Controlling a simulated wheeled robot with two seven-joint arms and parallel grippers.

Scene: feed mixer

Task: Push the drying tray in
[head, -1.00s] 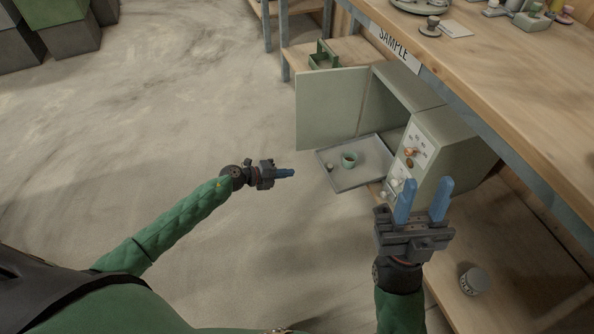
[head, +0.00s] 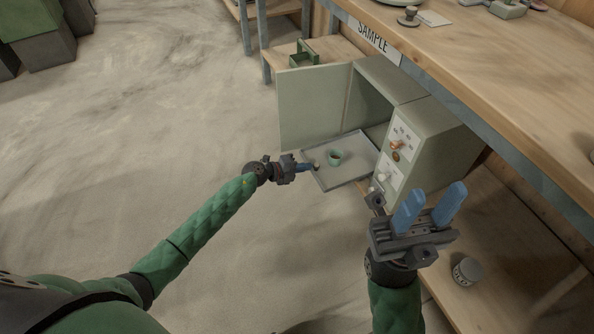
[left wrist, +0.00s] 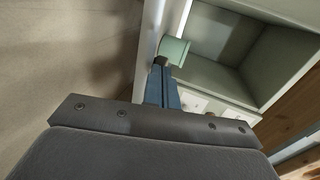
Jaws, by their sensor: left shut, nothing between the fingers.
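The drying tray (head: 351,172) is a flat grey tray pulled out of the front of the pale green oven (head: 426,137), whose door (head: 312,109) stands open. My right gripper (head: 431,207) is open and empty in front of the oven's control panel.
The wooden bench (head: 490,75) with a SAMPLE label overhangs the oven on the right. A grey jar (head: 466,271) stands on the lower shelf. A green open box (head: 303,55) sits behind the door.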

